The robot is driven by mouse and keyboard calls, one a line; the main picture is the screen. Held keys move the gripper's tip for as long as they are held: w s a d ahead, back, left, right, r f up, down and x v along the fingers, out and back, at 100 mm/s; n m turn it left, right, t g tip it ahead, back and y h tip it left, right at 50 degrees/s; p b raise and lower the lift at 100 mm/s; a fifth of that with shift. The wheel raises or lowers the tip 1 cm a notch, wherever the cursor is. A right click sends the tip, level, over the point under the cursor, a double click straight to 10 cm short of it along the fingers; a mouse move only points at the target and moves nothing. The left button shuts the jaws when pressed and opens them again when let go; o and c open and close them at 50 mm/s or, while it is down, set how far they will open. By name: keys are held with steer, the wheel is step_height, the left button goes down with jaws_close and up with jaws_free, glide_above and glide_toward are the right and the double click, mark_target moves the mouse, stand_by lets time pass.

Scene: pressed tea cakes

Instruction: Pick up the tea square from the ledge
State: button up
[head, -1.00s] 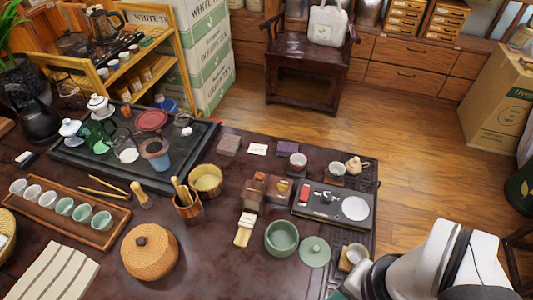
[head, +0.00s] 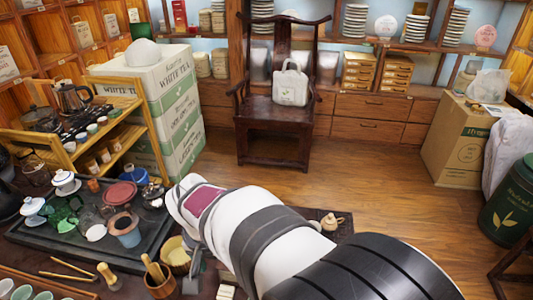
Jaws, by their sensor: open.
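No tea square can be made out for certain in the head view, and I cannot tell which surface is the ledge. My white and grey arm reaches in from the lower right and covers most of the right part of the dark table. A grey part of my gripper (head: 192,278) shows below the arm's end, beside the wooden tool cup (head: 160,287). It is open, and I see nothing held in it. The table area behind and under my arm is hidden.
A black tea tray (head: 60,240) with cups and a green glass pot lies left of my arm. A yellow bowl (head: 176,258) is close to the gripper. A small clay teapot (head: 332,222) stands beyond my arm. A wooden chair (head: 270,125) stands on open floor.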

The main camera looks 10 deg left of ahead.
mark_target(225, 293)
steer(key=w+f, duration=0.1)
steer(key=f, duration=0.4)
steer(key=a+f, duration=0.1)
steer(key=f, duration=0.5)
steer(key=w+f, duration=0.1)
steer(key=f, duration=0.4)
steer(key=shift+w+a+f, duration=0.15)
steer(key=shift+w+a, duration=0.15)
steer(key=shift+w, duration=0.05)
jaws_close()
